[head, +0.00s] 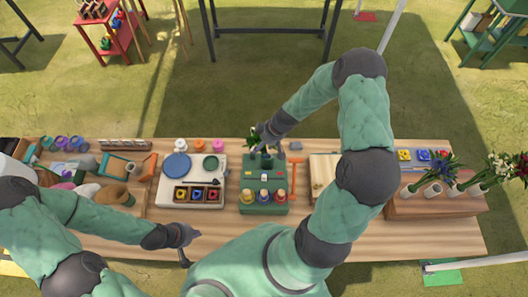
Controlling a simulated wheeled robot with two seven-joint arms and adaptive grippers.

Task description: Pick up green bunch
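A small green leafy bunch (252,140) shows just left of my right gripper, above the back of a green box (250,208). My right gripper (264,145) reaches in over that box from the upper right. Its dark fingers are beside or around the bunch; contact and finger opening are too small to tell. My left gripper (190,248) is low over the front of the table, left of the green box. Its fingers are spread apart with nothing between them.
The green box holds several jars at its front. A white tray (163,188) with a blue disc and coloured pots stands to its left. A wooden board (322,172) lies right. Flowers in white vases (433,189) stand at the far right. The table's front strip is mostly clear.

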